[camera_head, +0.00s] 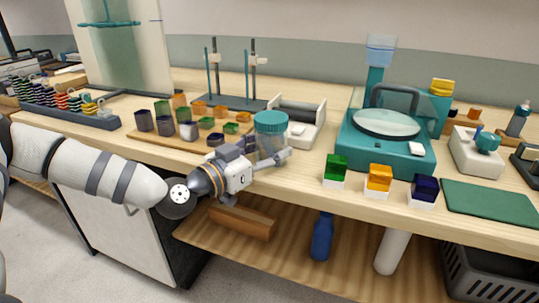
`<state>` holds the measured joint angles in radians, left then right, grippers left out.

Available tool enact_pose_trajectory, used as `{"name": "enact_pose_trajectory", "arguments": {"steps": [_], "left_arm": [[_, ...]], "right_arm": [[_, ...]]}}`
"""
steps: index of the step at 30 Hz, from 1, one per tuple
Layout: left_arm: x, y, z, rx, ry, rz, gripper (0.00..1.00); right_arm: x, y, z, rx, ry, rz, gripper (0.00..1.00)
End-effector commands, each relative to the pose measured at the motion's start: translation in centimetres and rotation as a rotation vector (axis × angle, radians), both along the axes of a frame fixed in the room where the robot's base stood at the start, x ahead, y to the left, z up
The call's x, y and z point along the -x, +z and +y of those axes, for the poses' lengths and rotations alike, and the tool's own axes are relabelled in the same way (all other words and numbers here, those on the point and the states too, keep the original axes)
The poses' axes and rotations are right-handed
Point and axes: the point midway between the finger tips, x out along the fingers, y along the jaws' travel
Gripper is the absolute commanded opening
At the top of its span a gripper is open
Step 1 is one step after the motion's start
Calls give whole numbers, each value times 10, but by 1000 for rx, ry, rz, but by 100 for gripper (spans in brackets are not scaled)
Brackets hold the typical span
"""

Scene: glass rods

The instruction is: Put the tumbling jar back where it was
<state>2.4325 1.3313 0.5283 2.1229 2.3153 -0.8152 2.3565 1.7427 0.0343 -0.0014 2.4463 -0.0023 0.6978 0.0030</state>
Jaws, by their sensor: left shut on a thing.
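The tumbling jar (270,143) is a clear jar with a wide teal lid, upright near the front edge of the bench. My left gripper (270,160) reaches it from the front left and is shut on its lower body. The fingers hide part of the jar's base, so I cannot tell whether it touches the bench top. A white roller machine (307,125) with a dark roller stands just behind and right of the jar. My right gripper is not in view.
A wooden board (150,139) with several coloured cups lies left of the jar. A teal machine (392,150) with a round plate stands right. Green, amber and dark blue blocks (378,178) on white bases line the front edge. A rod stand (235,102) is behind.

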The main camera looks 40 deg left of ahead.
Motion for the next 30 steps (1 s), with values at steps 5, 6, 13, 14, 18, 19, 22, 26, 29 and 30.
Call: {"name": "enact_pose_trajectory", "arguments": {"steps": [5, 6, 13, 14, 18, 19, 22, 26, 29, 30], "left_arm": [[1, 3, -1, 0, -3, 1, 11], [1, 2, -1, 0, -3, 2, 11], [1, 0, 0, 0, -2, 3, 77], [1, 0, 0, 0, -2, 3, 77], [1, 0, 0, 0, -2, 3, 77], [1, 0, 0, 0, -2, 3, 77], [1, 6, 0, -1, -2, 0, 77], [22, 7, 5, 4, 2, 0, 77], [48, 11, 9, 6, 4, -6, 77], [60, 12, 11, 6, 5, -8, 77]], "right_arm": [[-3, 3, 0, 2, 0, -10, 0], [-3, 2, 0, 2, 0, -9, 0], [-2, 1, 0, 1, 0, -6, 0], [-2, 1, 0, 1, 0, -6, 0], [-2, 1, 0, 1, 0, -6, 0], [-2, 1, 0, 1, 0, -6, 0], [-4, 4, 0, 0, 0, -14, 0], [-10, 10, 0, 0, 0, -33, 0], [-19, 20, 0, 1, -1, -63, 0], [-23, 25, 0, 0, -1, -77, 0]]}}
